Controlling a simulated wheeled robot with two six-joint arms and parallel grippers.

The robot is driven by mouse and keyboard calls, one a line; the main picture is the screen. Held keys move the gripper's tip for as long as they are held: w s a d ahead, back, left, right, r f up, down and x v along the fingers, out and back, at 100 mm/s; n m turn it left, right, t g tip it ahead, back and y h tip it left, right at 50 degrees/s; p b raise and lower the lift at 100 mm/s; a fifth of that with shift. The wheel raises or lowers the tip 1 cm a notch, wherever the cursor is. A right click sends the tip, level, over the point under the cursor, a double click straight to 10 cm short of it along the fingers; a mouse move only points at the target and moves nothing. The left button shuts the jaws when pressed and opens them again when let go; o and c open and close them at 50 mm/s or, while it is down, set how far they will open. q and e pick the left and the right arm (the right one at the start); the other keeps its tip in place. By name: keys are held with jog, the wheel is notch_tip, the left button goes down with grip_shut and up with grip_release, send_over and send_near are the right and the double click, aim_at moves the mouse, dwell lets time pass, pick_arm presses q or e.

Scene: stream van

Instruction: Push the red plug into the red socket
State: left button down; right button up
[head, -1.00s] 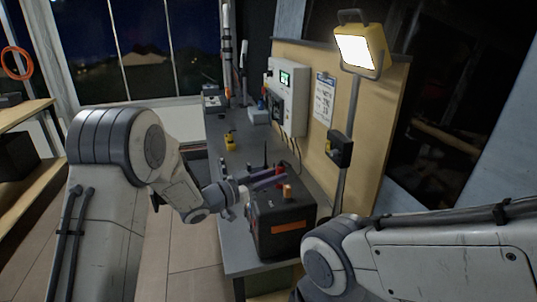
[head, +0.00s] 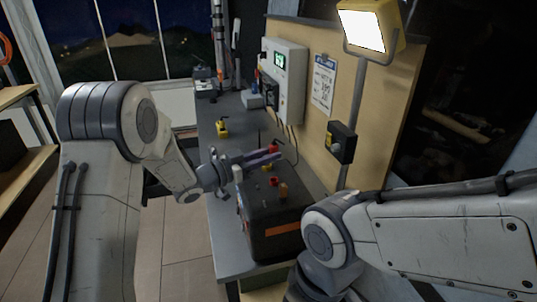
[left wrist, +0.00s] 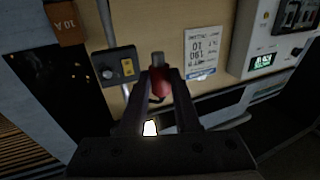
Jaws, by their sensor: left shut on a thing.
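My left gripper (head: 275,158) is shut on the red plug (head: 272,150), above the far part of the dark box (head: 262,222). In the left wrist view the red plug (left wrist: 160,85) sits between the two fingertips (left wrist: 160,80), with a grey end sticking out past them. A small red piece (head: 273,181) shows on top of the dark box, beside an orange block (head: 284,191). It may be the red socket, but it is too small to be sure. The plug is apart from it. My right arm enters from the right, its gripper out of view.
The box stands on a grey bench (head: 230,240). A lit yellow work lamp (head: 362,30) on a pole, with a switch box (head: 341,142), stands right of it. A white wall cabinet (head: 287,75) and paper (head: 324,80) are behind. A small yellow object (head: 222,128) stands farther back.

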pick_arm(q)
jog(key=b, duration=0.4)
send_over(268, 186)
jog(key=shift+f, duration=2.5)
jog(key=shift+f+b, duration=0.85)
jog(key=shift+f, duration=0.45)
jog(key=c, duration=0.5)
grip_release()
jog(key=shift+r, duration=0.1)
jog(key=shift+c, duration=0.2)
jog(key=shift+s, duration=0.1)
jog(key=b+v, duration=0.1)
jog(key=v, duration=0.9)
jog(key=shift+a, duration=0.2)
jog(key=shift+s, duration=0.1)
